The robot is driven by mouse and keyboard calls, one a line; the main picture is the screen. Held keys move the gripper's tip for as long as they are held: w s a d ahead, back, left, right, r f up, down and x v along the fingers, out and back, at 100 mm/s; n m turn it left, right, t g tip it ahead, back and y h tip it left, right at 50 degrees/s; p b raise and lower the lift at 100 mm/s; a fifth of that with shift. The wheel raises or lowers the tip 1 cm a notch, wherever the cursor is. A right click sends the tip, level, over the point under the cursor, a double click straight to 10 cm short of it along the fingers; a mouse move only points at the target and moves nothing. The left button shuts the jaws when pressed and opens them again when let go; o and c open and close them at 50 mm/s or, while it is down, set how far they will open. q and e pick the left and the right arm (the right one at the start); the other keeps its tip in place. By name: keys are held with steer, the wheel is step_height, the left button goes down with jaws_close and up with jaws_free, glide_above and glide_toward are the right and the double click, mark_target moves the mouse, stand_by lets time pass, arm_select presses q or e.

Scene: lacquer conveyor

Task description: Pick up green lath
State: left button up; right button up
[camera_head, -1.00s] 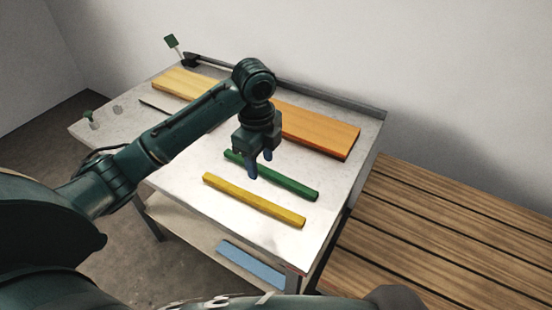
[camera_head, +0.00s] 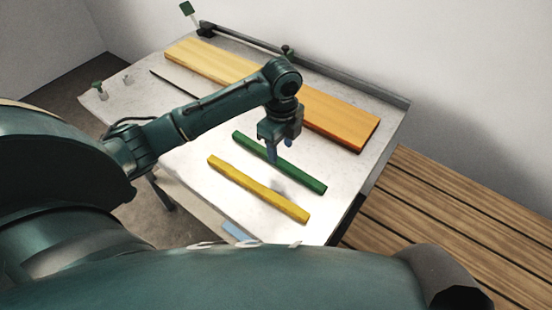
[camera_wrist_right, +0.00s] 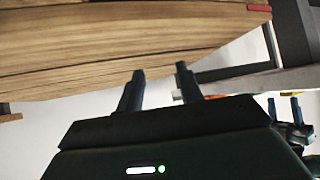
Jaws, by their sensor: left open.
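The green lath (camera_head: 305,180) lies on the pale tabletop (camera_head: 215,145), slanting down to the right. My left gripper (camera_head: 279,150) points down over its middle, with two blue fingers apart and nothing between them. The fingers overlap the lath in the head view; I cannot tell their exact height above it. A yellow lath (camera_head: 258,189) lies nearly parallel, in front of the green one. In the right wrist view my right gripper (camera_wrist_right: 159,86) has its two dark fingers apart and empty, away from the green lath.
A long yellow-orange board (camera_head: 330,115) lies behind the green lath. A dark rail (camera_head: 330,78) runs along the table's back edge. A slatted wooden surface (camera_head: 450,215) stands to the right.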

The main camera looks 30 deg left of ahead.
mark_target(281, 161)
arm_select(q)
steer(key=shift+f+p, duration=0.3)
steer(key=shift+f, duration=2.1)
jaws_close()
